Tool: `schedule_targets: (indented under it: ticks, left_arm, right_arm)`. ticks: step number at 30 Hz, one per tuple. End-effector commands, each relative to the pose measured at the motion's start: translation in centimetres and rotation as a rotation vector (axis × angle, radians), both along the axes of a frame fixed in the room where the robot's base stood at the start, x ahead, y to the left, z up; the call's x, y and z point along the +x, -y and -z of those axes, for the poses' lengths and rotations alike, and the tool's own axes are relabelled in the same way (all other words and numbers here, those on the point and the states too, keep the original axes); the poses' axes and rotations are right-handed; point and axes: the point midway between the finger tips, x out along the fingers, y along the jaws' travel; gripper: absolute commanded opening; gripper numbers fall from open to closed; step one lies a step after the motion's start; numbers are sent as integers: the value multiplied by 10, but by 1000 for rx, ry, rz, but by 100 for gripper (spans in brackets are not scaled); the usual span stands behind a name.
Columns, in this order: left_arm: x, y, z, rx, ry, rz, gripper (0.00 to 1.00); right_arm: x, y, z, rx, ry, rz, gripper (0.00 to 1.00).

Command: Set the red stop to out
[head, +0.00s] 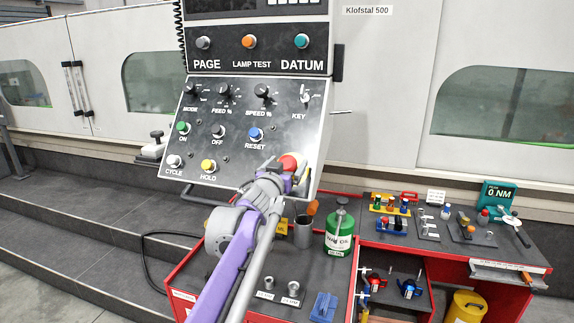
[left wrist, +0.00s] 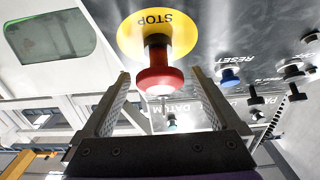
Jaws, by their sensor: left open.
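The red stop (head: 289,161) is a mushroom button at the lower right of the sloped control panel (head: 228,160). The gripper partly covers it in the head view. In the left wrist view the red stop (left wrist: 160,78) shows fully, with a darker neck between its head and a yellow disc (left wrist: 150,46) lettered STOP. My left gripper (head: 280,168) is at the panel's lower right, by the stop. In the left wrist view the open left gripper (left wrist: 161,92) has one finger on each side of the red head, with visible gaps. My right gripper is not in view.
A blue RESET button (head: 255,134) and a yellow HOLD button (head: 208,165) are on the panel left of the stop. A key switch (head: 305,98) sits above. A red cart with a green oil can (head: 340,233) stands below.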

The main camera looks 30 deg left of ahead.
Motion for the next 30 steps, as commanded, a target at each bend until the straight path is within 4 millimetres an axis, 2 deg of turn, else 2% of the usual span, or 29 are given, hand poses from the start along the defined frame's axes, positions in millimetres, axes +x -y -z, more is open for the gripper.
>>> schedule_targets:
  ticks: [5,18,24,30]
  left_arm:
    - [-12,3,2,0,-1,0,96]
    - [-89,21,2,1,-1,-1,96]
    - [-104,25,1,1,0,0,96]
    - [-105,25,0,0,0,0,96]
  right_arm:
    - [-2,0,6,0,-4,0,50]
    - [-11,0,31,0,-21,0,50]
    - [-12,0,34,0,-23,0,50]
    - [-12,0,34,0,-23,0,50]
